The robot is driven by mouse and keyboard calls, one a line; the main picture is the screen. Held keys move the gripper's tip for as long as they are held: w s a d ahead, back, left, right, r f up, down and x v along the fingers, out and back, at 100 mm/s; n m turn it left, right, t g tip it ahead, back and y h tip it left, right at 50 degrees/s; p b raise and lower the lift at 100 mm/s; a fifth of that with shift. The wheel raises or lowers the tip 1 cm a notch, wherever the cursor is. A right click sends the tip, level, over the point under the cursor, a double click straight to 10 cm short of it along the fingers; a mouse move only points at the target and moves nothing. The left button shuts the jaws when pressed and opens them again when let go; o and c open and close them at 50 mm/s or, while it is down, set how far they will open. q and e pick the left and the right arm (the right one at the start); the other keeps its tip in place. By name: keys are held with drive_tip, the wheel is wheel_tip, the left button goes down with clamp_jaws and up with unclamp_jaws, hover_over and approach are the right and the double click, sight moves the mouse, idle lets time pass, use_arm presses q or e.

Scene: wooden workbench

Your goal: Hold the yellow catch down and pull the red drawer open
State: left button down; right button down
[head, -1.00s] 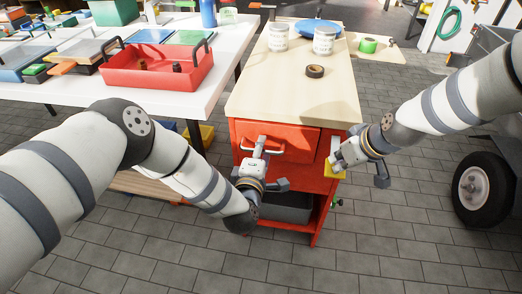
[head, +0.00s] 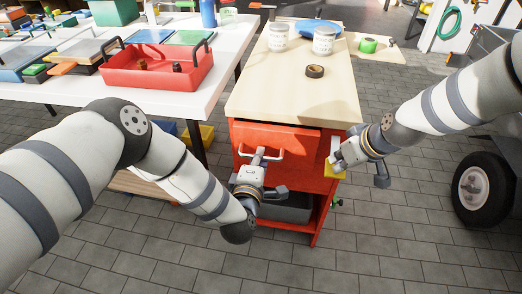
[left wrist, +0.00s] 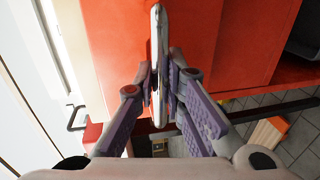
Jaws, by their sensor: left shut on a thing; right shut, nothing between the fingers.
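The red drawer (head: 292,143) is in the front of a wood-topped red cabinet and stands partly out, with a dark gap above its front. Its pale bar handle (head: 275,155) is between the fingers of my left gripper (head: 258,160), which is shut on it. In the left wrist view the handle (left wrist: 158,40) runs between the fingers of my left gripper (left wrist: 160,85). The yellow catch (head: 333,171) is on the cabinet's right side. My right gripper (head: 337,155) is shut and empty at the catch, partly covering it; exact contact is hard to tell.
On the cabinet top (head: 285,98) stand two white jars (head: 324,41) and a dark tape roll (head: 315,71). A grey bin (head: 287,208) sits on the shelf below. A white table with a red tray (head: 150,72) is at left. Floor in front is clear.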

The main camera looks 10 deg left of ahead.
use_arm(q)
drive_tip(key=shift+s, duration=2.4)
drive_tip(key=c, duration=1.4)
unclamp_jaws()
drive_tip(key=shift+o, duration=0.2)
drive_tip(key=s+r, duration=0.2)
drive_tip(key=s, duration=0.9)
drive_tip(key=shift+s+r, duration=0.2)
drive_tip(key=shift+s, duration=0.2)
